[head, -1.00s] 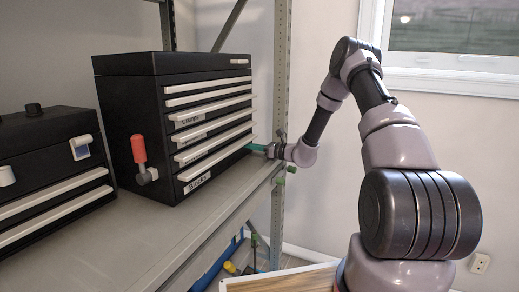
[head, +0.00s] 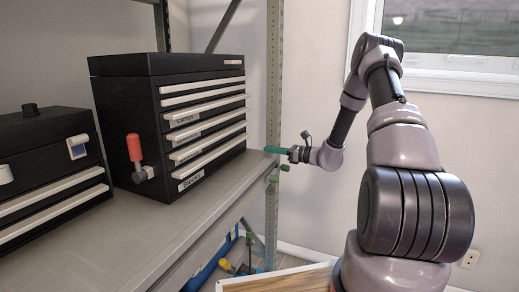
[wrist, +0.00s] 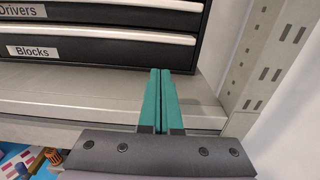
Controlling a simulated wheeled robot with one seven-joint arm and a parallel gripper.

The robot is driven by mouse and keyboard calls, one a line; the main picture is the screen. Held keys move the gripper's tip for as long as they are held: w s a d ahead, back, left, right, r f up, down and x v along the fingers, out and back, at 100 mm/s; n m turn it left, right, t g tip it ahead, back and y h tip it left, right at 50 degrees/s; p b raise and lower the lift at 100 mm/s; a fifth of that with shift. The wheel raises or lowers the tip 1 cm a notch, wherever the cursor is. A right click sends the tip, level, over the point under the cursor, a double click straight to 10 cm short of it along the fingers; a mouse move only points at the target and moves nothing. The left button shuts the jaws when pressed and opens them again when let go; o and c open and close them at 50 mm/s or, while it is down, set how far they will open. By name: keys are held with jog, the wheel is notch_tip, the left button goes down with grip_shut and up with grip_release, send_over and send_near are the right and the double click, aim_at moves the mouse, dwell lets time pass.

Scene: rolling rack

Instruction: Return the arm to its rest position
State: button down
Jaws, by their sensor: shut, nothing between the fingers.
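My gripper (head: 272,150) is at the end of my arm, beside the rack's upright post and a little to the right of the black drawer cabinet (head: 170,125). Its green fingers also show in the wrist view (wrist: 160,100), side by side and shut with nothing between them. They point toward the shelf edge and the cabinet's lower drawers. A drawer labelled "Blocks" (wrist: 80,52) is closed at the cabinet's bottom. The cabinet's drawers all look closed.
The metal shelf (head: 130,235) carries the cabinet and a smaller black toolbox (head: 45,160) at left. A red-handled tool (head: 135,150) stands by the cabinet's side. The rack post (head: 273,90) is close to my gripper. Colourful items (wrist: 20,160) lie below the shelf. Open room lies right of the post.

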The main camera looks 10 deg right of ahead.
jog(key=s+a+r+n+g+h, duration=0.2)
jog(key=s+a+r+n+g, duration=0.2)
jog(key=s+r+n, duration=0.3)
jog(key=s+a+r+n+g+h, duration=0.1)
jog(key=s+a+r+n+g, duration=0.3)
jog(key=s+r, duration=0.5)
jog(key=s+d+r+n+t+h, duration=0.1)
jog(key=s+d+r+n+h, duration=0.1)
jog(key=s, duration=0.5)
jog(key=s+d+r+n+t+h, duration=0.2)
jog(key=s+d+r+n+h, duration=0.1)
jog(key=s, duration=0.5)
jog(key=s+d+r+n+t+h, duration=0.1)
jog(key=s+d+r+n+h, duration=0.2)
jog(key=s, duration=0.4)
jog(key=shift+s+d+r+n+t+h, duration=0.25)
jog(key=shift+r+n+h, duration=0.65)
jog(key=shift+r, duration=0.5)
